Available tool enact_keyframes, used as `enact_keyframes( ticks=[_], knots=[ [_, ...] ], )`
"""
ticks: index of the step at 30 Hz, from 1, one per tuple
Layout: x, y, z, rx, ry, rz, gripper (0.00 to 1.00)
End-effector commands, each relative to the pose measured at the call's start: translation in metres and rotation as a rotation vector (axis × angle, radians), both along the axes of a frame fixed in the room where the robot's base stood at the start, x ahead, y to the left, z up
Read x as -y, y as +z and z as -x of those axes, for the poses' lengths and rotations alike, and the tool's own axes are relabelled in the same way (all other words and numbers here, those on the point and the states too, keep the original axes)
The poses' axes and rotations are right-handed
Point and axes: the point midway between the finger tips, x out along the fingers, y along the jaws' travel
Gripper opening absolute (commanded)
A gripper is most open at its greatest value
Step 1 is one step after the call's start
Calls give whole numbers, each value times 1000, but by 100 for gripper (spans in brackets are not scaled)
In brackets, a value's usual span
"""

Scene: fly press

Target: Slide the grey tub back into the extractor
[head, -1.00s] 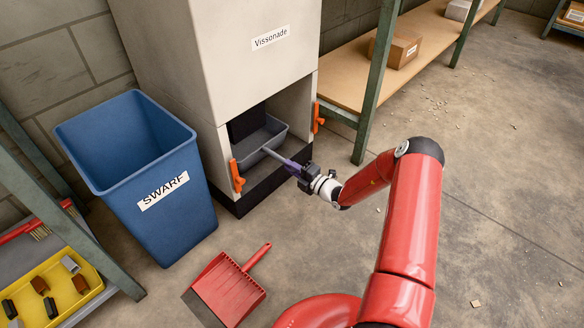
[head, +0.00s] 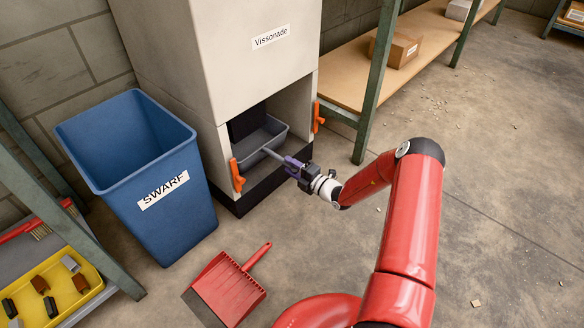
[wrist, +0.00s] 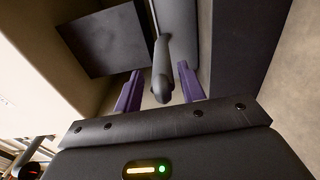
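The grey tub (head: 268,138) sits in the low opening of the extractor (head: 222,65), the pale cabinet labelled "Vissonade". Its bar handle (head: 271,153) points out of the opening toward my gripper (head: 294,166). In the wrist view the handle end (wrist: 160,88) lies between the two purple fingers of my gripper (wrist: 159,90), with a gap showing on each side. My gripper is open around the handle end and not clamped on it. The tub also shows in part in the wrist view (wrist: 180,35). The tub's back is hidden inside the cabinet.
Orange latches flank the opening at left (head: 237,175) and right (head: 318,117). A blue swarf bin (head: 150,215) stands close at left. A red dustpan (head: 228,290) lies on the floor in front. A shelf (head: 350,80) stands at right. Floor at right is mostly clear.

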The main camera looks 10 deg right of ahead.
Motion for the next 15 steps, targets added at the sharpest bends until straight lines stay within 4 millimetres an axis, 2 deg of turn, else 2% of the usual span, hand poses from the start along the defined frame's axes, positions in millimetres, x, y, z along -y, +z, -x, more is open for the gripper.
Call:
enact_keyframes(
  ticks=[8, 15],
  knots=[
    [7, -2, 8, -8, -1, 3, 40],
    [33, 0, 39, -6, -3, -1, 40]
  ],
)
